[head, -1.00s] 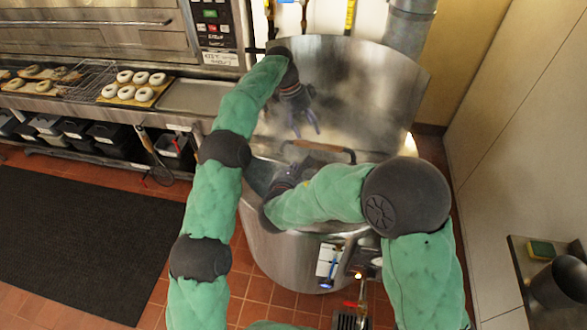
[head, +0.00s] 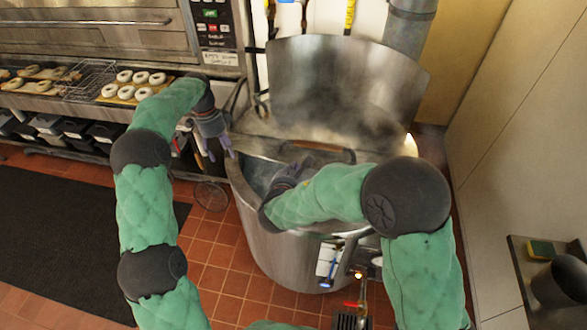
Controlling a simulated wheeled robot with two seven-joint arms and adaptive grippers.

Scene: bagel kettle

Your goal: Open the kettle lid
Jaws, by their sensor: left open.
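The large steel kettle (head: 262,232) stands on the tiled floor. A tall curved steel panel (head: 345,85) stands upright at its back; I cannot tell whether this is the raised lid. A brown bar-like handle (head: 322,150) lies across the kettle top in front of the panel. A dark opening shows at the top left, with steam above. My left gripper (head: 221,156) is open and empty, beside the kettle's left rim, apart from the handle. My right gripper (head: 283,181) is over the kettle top near the handle; its fingers are partly hidden by my forearm.
An oven with a tray of bagels (head: 138,86) is at the upper left, above dark bins. A round wire skimmer (head: 212,195) hangs left of the kettle. A valve and controls (head: 330,262) are on the kettle front. A wall closes the right side.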

